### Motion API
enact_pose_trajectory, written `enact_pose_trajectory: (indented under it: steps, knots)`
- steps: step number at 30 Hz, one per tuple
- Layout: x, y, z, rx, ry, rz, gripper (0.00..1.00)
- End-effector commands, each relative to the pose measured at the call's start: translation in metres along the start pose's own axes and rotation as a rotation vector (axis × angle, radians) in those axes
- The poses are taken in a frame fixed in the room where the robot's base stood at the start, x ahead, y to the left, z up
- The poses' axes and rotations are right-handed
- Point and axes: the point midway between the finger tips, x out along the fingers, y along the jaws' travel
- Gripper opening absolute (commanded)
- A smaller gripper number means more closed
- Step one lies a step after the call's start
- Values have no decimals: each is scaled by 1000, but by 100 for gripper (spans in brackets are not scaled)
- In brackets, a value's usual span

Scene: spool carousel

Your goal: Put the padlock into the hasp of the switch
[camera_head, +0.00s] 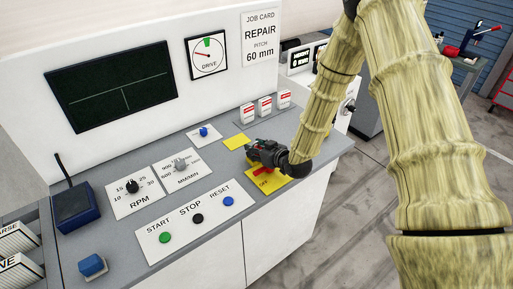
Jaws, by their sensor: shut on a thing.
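The switch has a yellow plate (266,184) marked OFF, near the right end of the grey console top. My gripper (254,153) is dark and sits low over the back part of this plate. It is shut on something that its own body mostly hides. A red part (262,172) shows just below the gripper, over the plate; I cannot tell whether it is the switch handle or the padlock. No padlock shows plainly elsewhere. The hasp cannot be made out, nor whether anything is in it.
A bare yellow square (237,142) lies behind the switch, with small red-and-white boxes (265,106) further back. Knob panels and a START/STOP/RESET panel (187,222) are to the left. A dark blue box with an antenna (74,206) and a blue block (92,264) stand at far left.

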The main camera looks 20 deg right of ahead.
Motion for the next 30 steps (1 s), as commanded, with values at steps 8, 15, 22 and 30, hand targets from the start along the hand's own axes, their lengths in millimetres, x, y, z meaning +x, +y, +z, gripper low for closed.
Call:
enact_pose_trajectory:
  steps: [8,15,22,30]
  knots:
    - [1,1,1,0,1,1,10]
    - [3,1,6,0,0,2,10]
    - [3,1,10,1,-4,1,53]
    - [2,1,13,2,-9,2,58]
